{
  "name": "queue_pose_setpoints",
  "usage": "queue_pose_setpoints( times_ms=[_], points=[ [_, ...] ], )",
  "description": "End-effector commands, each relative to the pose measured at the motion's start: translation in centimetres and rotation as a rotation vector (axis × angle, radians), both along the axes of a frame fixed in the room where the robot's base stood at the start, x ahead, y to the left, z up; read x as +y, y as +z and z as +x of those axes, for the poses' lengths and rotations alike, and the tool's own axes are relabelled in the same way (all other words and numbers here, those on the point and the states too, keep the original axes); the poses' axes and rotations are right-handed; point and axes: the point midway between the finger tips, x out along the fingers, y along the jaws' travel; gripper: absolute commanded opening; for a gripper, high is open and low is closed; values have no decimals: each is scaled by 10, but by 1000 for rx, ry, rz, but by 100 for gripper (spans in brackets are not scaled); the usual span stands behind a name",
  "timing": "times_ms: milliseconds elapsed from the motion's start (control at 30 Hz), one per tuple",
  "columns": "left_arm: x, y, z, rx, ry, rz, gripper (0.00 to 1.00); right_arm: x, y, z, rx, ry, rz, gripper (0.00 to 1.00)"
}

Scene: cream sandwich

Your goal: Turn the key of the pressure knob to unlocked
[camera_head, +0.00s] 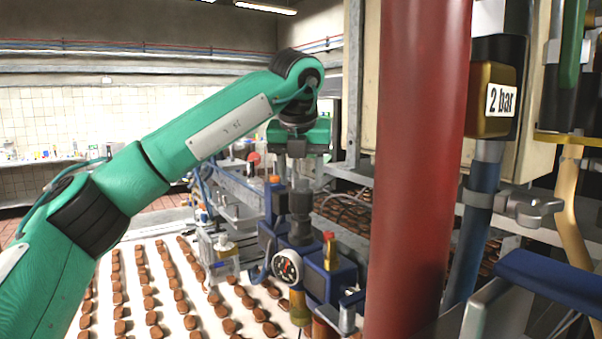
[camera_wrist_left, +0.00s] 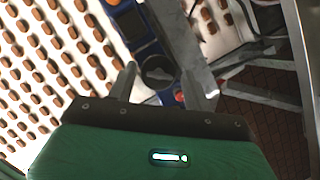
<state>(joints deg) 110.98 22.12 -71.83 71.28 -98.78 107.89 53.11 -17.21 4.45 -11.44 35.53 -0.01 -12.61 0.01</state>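A dark grey knob (camera_head: 300,204) stands upright on the blue pressure unit (camera_head: 340,277), above a round white gauge (camera_head: 287,266). I take it as the pressure knob; I cannot make out its key or lock position. My left gripper (camera_head: 298,172) points down just above this knob in the head view. In the left wrist view my left gripper (camera_wrist_left: 167,82) has its two fingers spread apart, with a dark round knob top (camera_wrist_left: 158,68) between and beyond them. Nothing is held, and I cannot tell whether the fingers touch the knob. My right gripper is out of view.
A thick red column (camera_head: 418,170) stands close on the right, with a "2 bar" unit (camera_head: 494,98) behind it. A white conveyor (camera_head: 108,272) with rows of brown biscuits runs at lower left. A brass-coloured fitting (camera_head: 330,250) rises beside the knob.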

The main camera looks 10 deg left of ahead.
Motion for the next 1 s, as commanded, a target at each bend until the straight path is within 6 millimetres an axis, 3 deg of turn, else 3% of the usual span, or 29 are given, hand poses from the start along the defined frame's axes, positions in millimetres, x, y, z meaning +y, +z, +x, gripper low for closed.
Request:
queue_pose_setpoints(
  times_ms=[233,367,700,1000],
  points=[
    [0,2,-1,0,0,0,51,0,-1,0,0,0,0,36],
    [-1,16,-7,-2,0,0,51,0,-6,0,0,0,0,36],
    [-4,89,-37,-3,1,0,51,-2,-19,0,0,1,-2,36],
    [-5,123,-50,-1,0,0,51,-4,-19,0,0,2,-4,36]
  ],
)
